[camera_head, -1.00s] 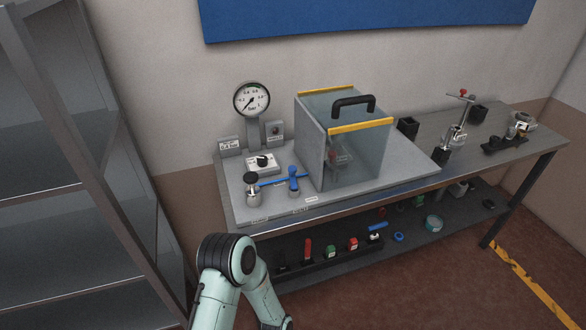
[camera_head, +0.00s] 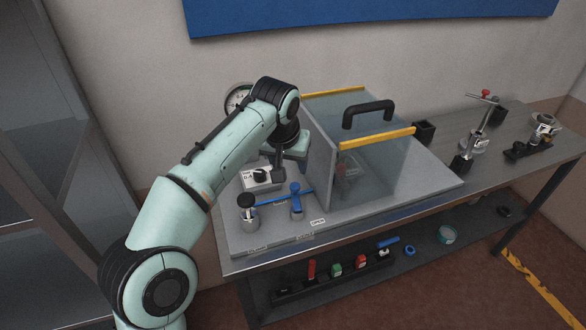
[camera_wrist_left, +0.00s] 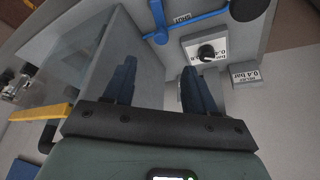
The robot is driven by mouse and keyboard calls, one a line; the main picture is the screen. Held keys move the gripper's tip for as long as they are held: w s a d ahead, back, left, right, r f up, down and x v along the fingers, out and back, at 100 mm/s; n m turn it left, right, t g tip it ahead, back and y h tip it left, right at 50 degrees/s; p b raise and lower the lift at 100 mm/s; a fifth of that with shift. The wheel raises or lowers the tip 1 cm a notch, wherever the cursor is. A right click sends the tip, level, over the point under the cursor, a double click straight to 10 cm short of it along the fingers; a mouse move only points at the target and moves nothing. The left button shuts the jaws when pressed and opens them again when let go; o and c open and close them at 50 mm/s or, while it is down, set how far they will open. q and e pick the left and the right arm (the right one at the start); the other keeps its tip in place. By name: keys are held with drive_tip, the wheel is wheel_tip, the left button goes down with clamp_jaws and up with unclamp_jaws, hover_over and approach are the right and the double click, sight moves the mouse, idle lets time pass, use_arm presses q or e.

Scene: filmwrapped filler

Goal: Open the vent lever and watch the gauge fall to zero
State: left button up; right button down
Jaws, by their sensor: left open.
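A blue lever (camera_head: 275,195) stands on the grey bench panel in front of the clear-walled box, its bar lying roughly left to right. It also shows at the top of the left wrist view (camera_wrist_left: 197,24), beside a "SHUT" label. The round gauge (camera_head: 235,97) is mostly hidden behind my left arm, so its reading cannot be told. My left gripper (camera_head: 277,170) hangs above the panel behind the lever, beside the box. In the left wrist view its fingers (camera_wrist_left: 158,88) are apart with nothing between them; they do not touch the lever. My right gripper is not in view.
The box (camera_head: 375,165) with a black handle (camera_head: 368,112) stands close right of my left gripper. A black knob on a white plate (camera_head: 262,178) and a metal valve with a black cap (camera_head: 247,210) are nearby. Metal fittings (camera_head: 478,135) stand at the bench's right.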

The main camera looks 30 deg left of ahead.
use_arm(q)
drive_tip(key=b, duration=0.2)
approach(295, 185)
drive_tip(key=x, duration=0.7)
drive_tip(key=shift+s, duration=0.1)
drive_tip(key=shift+w+f, duration=0.3)
drive_tip(key=shift+f, duration=0.4)
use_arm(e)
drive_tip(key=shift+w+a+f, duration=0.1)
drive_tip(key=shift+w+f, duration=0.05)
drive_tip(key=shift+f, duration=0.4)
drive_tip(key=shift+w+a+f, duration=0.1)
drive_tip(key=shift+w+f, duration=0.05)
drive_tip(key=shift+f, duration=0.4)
use_arm(q)
drive_tip(key=shift+c, duration=0.3)
drive_tip(key=c, duration=1)
